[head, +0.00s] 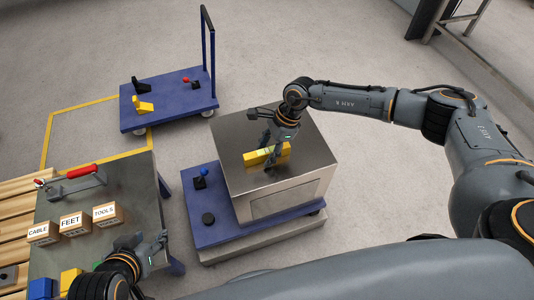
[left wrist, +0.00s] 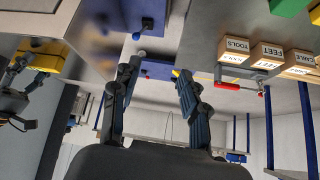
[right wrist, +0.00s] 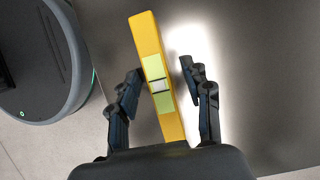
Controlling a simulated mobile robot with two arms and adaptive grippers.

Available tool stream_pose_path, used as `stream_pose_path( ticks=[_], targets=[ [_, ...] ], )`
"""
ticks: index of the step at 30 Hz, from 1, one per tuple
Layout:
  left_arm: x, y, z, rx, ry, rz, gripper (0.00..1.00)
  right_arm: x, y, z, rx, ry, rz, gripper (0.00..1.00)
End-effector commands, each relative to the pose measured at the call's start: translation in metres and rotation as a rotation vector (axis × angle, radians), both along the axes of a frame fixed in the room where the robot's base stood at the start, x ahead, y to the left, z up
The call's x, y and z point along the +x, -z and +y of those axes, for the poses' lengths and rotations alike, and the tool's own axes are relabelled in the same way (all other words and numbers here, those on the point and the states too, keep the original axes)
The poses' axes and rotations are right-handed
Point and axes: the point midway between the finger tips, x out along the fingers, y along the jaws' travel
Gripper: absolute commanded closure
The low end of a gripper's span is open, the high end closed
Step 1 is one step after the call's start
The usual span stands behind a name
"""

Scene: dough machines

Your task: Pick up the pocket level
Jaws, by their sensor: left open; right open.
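The pocket level is a yellow bar with a pale green middle and lies on top of the steel box (head: 318,160). The pocket level (head: 281,152) is partly hidden by my right gripper in the head view. In the right wrist view the pocket level (right wrist: 172,115) runs lengthwise between the two fingers, nearer the left one. My right gripper (right wrist: 160,80) is open, pointing down over the level, with no visible grip on it. My left gripper (head: 160,242) is open and empty near the workbench's right edge; its fingers also show in the left wrist view (left wrist: 155,75).
A grey workbench (head: 135,185) at left holds boxes labelled CABLE, FEET and TOOLS (head: 106,213) and a red-handled tool (head: 82,171). The steel box stands on a blue base (head: 222,228) with a blue-knobbed lever (head: 201,178). A blue cart (head: 175,103) stands behind on open floor.

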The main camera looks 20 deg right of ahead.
Motion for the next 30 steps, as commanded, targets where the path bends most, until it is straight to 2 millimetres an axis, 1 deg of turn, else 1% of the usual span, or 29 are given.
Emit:
stream_pose_path(
  ticks=[1, 2, 3, 5, 6, 8, 9, 17, 22, 26, 29, 30],
  targets=[
    [0.000, 0.000, 0.000, 0.000, 0.000, 0.000, 0.55, 0.000, 0.000, 0.000, 0.000, 0.000, 0.000, 0.51],
    [0.000, 0.000, 0.000, 0.000, 0.000, 0.001, 0.55, 0.000, 0.000, 0.000, 0.000, 0.000, 0.000, 0.57],
    [0.000, 0.000, 0.000, 0.000, 0.000, 0.001, 0.55, 0.000, 0.000, 0.000, 0.000, 0.000, 0.000, 0.65],
    [0.000, 0.000, 0.000, 0.000, 0.000, 0.001, 0.55, 0.000, 0.000, 0.000, 0.000, 0.000, 0.000, 0.77],
    [0.000, 0.000, 0.000, 0.000, 0.000, 0.001, 0.55, 0.000, 0.000, 0.000, 0.000, 0.000, 0.000, 0.86],
    [0.000, 0.000, 0.000, 0.000, 0.000, 0.001, 0.55, 0.000, 0.000, 0.000, 0.000, 0.000, 0.000, 0.98],
    [0.000, 0.000, 0.000, 0.000, 0.000, 0.002, 0.55, 0.000, 0.000, 0.000, 0.000, 0.000, 0.000, 1.00],
    [0.000, 0.000, 0.000, 0.000, 0.000, 0.002, 0.55, 0.000, -0.001, 0.000, 0.000, 0.000, 0.000, 1.00],
    [-0.003, 0.000, 0.001, 0.003, 0.000, 0.018, 0.55, 0.000, -0.006, 0.000, 0.000, 0.000, -0.001, 1.00],
    [-0.020, 0.007, 0.007, 0.022, -0.010, 0.100, 0.55, 0.000, -0.016, 0.000, 0.000, -0.001, -0.001, 1.00],
    [-0.039, 0.012, 0.013, 0.042, -0.017, 0.191, 0.55, 0.001, -0.031, 0.000, 0.001, 0.000, -0.003, 1.00],
    [-0.049, 0.014, 0.016, 0.051, -0.021, 0.237, 0.55, -0.001, -0.039, 0.001, 0.001, -0.001, -0.002, 1.00]
  ],
)
